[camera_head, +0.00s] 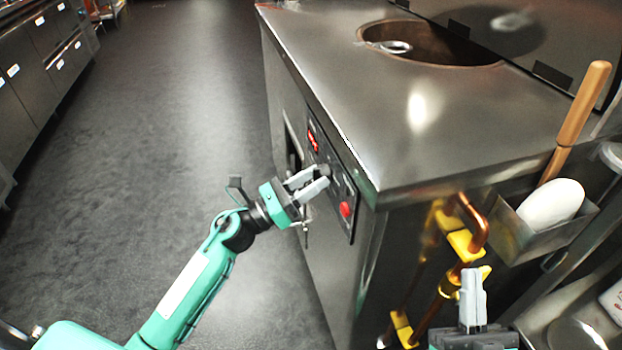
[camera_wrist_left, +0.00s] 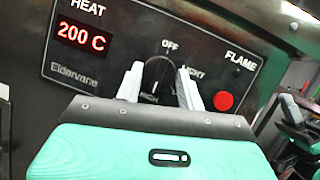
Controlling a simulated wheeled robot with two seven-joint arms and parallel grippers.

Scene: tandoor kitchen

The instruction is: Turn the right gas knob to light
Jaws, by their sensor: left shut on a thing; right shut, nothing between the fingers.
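The black gas knob (camera_wrist_left: 158,76) sits on the dark control panel (camera_wrist_left: 100,68) in the left wrist view, with OFF, LIGHT and HIGH marked around it. My left gripper (camera_wrist_left: 160,88) has one pale finger on each side of the knob and is shut on it. In the head view the left gripper (camera_head: 322,178) reaches the panel on the front of the steel tandoor counter, partly hiding the knob. My right gripper (camera_head: 472,290) is at the lower right, pointing up, shut and empty.
A red button (camera_wrist_left: 223,102) under FLAME is right of the knob; a red display (camera_wrist_left: 82,38) reads 200 C. Copper pipes with yellow valve handles (camera_head: 462,246) stand near the right gripper. A holder (camera_head: 530,237) carries a wooden-handled tool. The floor at left is clear.

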